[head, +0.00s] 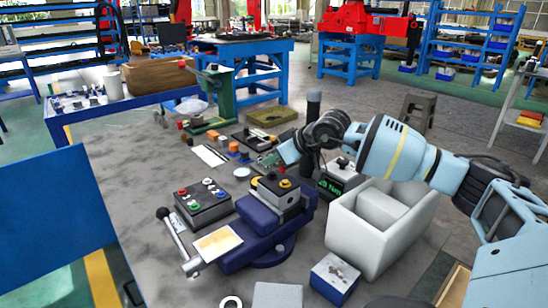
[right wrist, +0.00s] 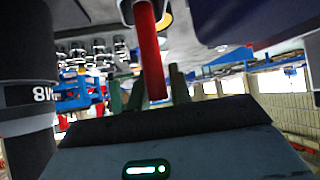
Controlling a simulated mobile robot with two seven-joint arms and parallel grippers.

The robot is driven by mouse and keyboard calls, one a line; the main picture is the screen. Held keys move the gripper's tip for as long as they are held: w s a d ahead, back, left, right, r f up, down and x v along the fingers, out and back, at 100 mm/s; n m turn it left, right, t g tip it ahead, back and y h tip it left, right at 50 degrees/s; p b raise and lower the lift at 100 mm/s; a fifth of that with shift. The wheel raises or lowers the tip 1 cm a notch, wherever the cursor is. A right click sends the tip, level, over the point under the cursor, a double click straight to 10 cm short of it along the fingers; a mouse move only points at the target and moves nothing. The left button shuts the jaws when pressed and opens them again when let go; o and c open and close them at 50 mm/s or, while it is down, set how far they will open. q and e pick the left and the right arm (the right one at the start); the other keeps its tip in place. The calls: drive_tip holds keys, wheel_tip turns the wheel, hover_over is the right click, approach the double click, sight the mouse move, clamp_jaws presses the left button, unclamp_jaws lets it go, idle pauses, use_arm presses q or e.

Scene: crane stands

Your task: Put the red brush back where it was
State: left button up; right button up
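In the right wrist view a red handle (right wrist: 151,55), which looks like the red brush, runs down between the two fingers of my right gripper (right wrist: 158,88). The fingers lie close along both sides of it, and the gripper looks shut on it. A pale ring shows at the handle's far end; the rest is cut off. In the head view my right gripper (head: 272,158) is above the grey workbench (head: 130,185), behind the blue vise (head: 250,232). My left gripper is not in view.
A button box (head: 203,203) stands left of the vise. A pale open bin (head: 375,235) stands right of it, below my right arm. A green clamp stand (head: 217,95) and an olive tray (head: 271,116) are farther back. The bench's left side is mostly clear.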

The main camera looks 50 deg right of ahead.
drive_tip(key=shift+o, duration=1.4)
drive_tip(key=shift+r, duration=0.1)
drive_tip(key=p+v, duration=0.1)
drive_tip(key=v, duration=1.1)
